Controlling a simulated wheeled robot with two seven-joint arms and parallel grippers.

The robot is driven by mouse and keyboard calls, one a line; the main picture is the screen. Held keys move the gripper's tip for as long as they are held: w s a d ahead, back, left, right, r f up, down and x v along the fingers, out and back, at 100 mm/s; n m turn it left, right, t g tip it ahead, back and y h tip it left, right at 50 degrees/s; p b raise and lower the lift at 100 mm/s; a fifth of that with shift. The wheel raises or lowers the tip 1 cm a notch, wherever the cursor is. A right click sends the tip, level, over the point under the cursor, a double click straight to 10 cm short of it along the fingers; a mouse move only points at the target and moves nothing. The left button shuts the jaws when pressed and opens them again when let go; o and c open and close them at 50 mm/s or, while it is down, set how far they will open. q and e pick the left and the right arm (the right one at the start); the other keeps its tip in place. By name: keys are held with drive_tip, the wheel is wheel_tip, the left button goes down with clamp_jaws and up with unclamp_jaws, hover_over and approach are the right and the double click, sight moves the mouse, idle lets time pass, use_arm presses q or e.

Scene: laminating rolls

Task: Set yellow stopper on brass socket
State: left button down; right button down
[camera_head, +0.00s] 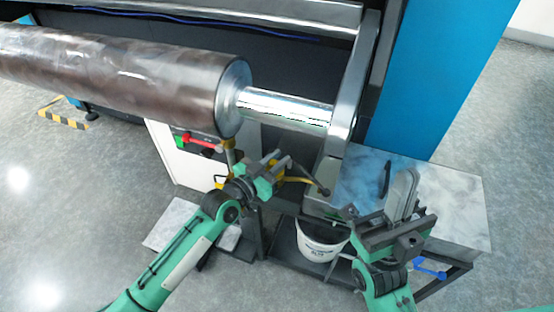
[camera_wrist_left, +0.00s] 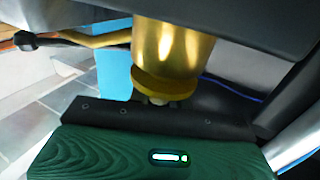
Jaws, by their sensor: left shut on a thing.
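In the head view, my left gripper (camera_head: 268,173) is below the end of the big roll, shut on the yellow stopper. The stopper's yellow arm (camera_head: 295,179) sticks out to the right and ends in a dark knob. In the left wrist view, the yellow arm (camera_wrist_left: 85,40) and dark knob show at upper left. A shiny brass-coloured cylinder (camera_wrist_left: 172,50) with a yellow flange stands close by the jaws; I cannot tell whether it touches the stopper. A small gold fitting (camera_head: 228,150) shows under the roll end. My right gripper (camera_head: 385,222) is at the right, beside an upright grey piece.
The large brown roll (camera_head: 120,70) and its bright shaft (camera_head: 288,108) lie above my left gripper. A blue machine panel (camera_head: 435,70) rises behind. Open floor lies at the left.

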use_arm(q)
drive_tip(key=shift+p, duration=0.35)
idle(0.6)
drive_tip(key=shift+f+b, duration=0.5)
drive_tip(key=shift+f, duration=0.15)
idle(0.3)
drive_tip(key=c, duration=1.6)
unclamp_jaws()
drive_tip(key=shift+o, duration=0.2)
drive_tip(key=shift+p+v, duration=0.5)
drive_tip(key=shift+v, duration=0.75)
drive_tip(key=p+v, duration=0.2)
drive_tip(key=v, duration=0.6)
drive_tip(key=shift+s+a, duration=0.25)
drive_tip(key=shift+r, duration=0.1)
